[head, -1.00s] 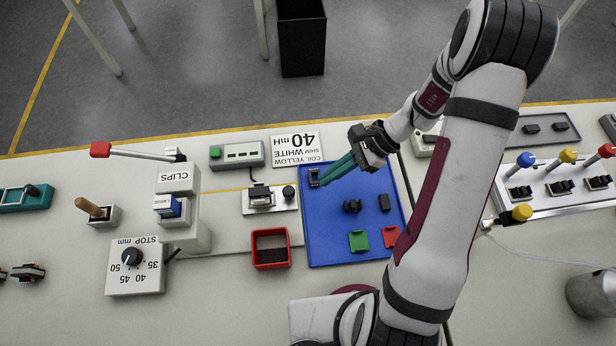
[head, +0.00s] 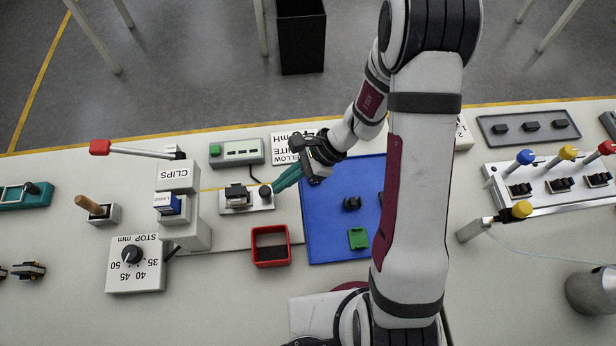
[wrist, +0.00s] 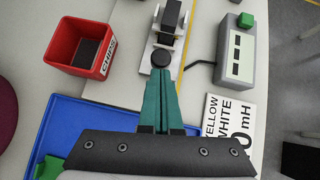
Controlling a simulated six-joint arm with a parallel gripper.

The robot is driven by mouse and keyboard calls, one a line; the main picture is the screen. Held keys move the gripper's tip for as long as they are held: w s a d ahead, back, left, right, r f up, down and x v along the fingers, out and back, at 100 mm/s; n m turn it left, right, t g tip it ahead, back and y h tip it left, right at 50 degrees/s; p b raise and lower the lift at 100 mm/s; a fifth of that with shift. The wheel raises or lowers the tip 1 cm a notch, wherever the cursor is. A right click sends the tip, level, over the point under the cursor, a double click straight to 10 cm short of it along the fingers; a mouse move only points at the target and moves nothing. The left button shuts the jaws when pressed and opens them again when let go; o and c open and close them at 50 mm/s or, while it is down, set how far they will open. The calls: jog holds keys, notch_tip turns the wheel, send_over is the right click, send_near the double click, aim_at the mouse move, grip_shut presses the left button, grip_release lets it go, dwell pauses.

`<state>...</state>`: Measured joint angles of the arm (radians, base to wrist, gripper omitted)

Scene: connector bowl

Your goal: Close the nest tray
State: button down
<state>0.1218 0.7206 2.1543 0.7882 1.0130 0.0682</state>
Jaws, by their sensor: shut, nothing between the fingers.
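The nest tray (head: 230,207) is a pale metal slide carrying a dark nest block (head: 237,194) and a round black knob (head: 265,192) at its right end. It sits left of the blue tray. My gripper (head: 275,187) has its teal fingers shut and empty, with the tips at the right side of the knob. In the wrist view the fingertips (wrist: 160,75) are right against or just short of the knob (wrist: 161,58); contact is hard to tell. The nest tray (wrist: 155,40) runs straight ahead of the fingers there.
The blue tray (head: 330,235) with loose parts lies under my arm. A red bin (head: 270,260) stands in front of the nest tray. A grey box with a green button (head: 237,152) is behind it. The CLIPS stand (head: 178,185) is to its left.

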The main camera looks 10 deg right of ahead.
aim_at(237, 188)
jog(key=a, duration=0.9)
jog(key=shift+s+a, duration=0.1)
jog(key=shift+a, duration=0.25)
